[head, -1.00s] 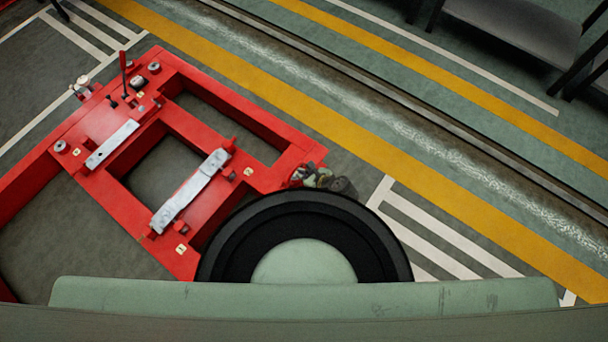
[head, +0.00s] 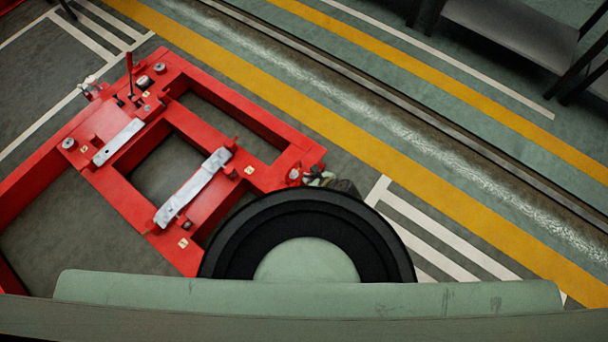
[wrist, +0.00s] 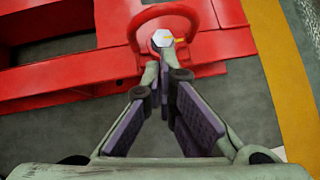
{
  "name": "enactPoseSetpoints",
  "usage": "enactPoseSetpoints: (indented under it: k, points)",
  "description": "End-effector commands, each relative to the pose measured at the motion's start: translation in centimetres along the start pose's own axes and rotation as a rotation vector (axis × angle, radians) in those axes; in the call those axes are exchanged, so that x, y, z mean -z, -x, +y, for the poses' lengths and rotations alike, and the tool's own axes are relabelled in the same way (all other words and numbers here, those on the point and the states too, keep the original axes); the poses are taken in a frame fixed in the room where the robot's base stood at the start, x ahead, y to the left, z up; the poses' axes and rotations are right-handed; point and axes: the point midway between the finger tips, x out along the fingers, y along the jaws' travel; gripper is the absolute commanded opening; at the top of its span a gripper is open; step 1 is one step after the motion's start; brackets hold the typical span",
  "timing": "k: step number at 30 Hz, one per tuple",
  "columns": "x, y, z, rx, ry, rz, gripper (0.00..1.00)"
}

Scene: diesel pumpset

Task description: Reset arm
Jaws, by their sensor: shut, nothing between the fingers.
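My gripper (wrist: 165,85) shows in the wrist view with its two grey-green fingers and purple pads converging to a closed tip. Nothing is held between them. The tip points at a red frame (wrist: 70,82), over a hex bolt head (wrist: 162,38) inside a curved red loop (wrist: 137,22). I cannot tell whether the tip touches the frame. In the head view, a small part of my gripper (head: 318,178) shows near the right corner of the red frame (head: 190,110). My own rounded black and green body part hides the rest of the arm.
The red frame has open bays, two pale metal bars (head: 194,187) and an upright red lever (head: 129,72). Yellow floor stripes (head: 400,150) and a floor channel (head: 440,130) run diagonally. A dark shelf (head: 515,30) stands at upper right. Floor between is clear.

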Motion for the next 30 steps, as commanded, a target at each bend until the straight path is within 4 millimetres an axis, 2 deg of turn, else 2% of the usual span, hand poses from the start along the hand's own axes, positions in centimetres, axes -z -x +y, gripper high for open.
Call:
enactPoseSetpoints:
  k: [1, 3, 9, 15, 20, 23, 25, 26, 29, 30]
  points:
    - [-0.1, 1.5, -0.1, 0.006, 0.001, -0.001, 0.0]
    - [-0.1, 3.1, -0.1, 0.005, 0.001, -0.002, 0.0]
    - [-0.2, 6.8, -0.1, 0.005, 0.002, -0.002, 0.0]
    - [-0.2, 8.4, -0.1, 0.003, 0.001, -0.002, 0.0]
    - [-0.2, 8.6, -0.1, 0.002, 0.001, -0.002, 0.0]
    - [-2.6, 8.3, -1.2, 0.026, 0.09, -0.013, 0.0]
    - [-5.9, 8.1, -2.5, 0.06, 0.211, -0.029, 0.0]
    - [-7.7, 8.0, -3.1, 0.081, 0.275, -0.039, 0.0]
    - [-15.0, 7.9, -4.7, 0.162, 0.52, -0.077, 0.0]
    - [-18.1, 8.0, -5.1, 0.197, 0.619, -0.095, 0.0]
